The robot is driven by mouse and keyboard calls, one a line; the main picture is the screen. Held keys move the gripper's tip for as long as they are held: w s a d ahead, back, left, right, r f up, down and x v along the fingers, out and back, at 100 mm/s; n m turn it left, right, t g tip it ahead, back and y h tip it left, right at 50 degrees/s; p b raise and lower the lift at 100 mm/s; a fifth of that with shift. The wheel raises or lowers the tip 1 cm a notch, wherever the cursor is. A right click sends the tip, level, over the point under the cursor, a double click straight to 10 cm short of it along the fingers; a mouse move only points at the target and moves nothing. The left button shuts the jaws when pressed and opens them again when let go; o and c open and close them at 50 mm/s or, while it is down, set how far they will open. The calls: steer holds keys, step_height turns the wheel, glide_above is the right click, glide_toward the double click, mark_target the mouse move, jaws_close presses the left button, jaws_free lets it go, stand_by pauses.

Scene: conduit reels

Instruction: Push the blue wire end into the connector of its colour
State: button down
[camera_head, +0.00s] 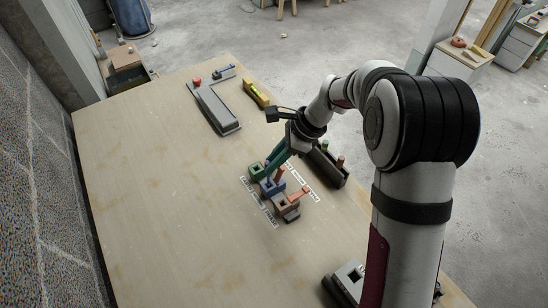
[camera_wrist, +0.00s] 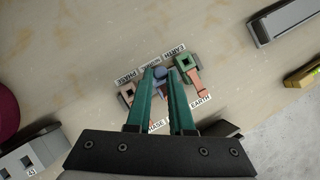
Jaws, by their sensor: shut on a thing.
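My gripper (camera_head: 269,176) has green fingers pointing down at the row of connectors, and in the wrist view its fingertips (camera_wrist: 161,78) are shut on the blue wire end (camera_wrist: 159,71), mostly hidden between them. The blue connector (camera_head: 272,188) is the middle one of the row, right under the fingertips. Whether the wire end is inside its opening or just above it, I cannot tell. The green connector (camera_head: 256,173) is on one side and the brown connector (camera_head: 288,208) on the other. It also shows in the wrist view (camera_wrist: 128,91).
Printed labels (camera_wrist: 176,48) lie around the connectors. A salmon piece (camera_wrist: 194,82) sits by the green connector. A dark rack with coloured pegs (camera_head: 327,165) stands close right of my gripper. A grey tray (camera_head: 214,108) and yellow level (camera_head: 257,93) lie farther back. The table's left is clear.

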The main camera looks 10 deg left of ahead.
steer(key=shift+f, duration=1.3)
stand_by(0.9)
steer(key=shift+c, duration=2.4)
jaws_free()
steer(key=shift+r, duration=0.1)
step_height(320, 180, up, 7)
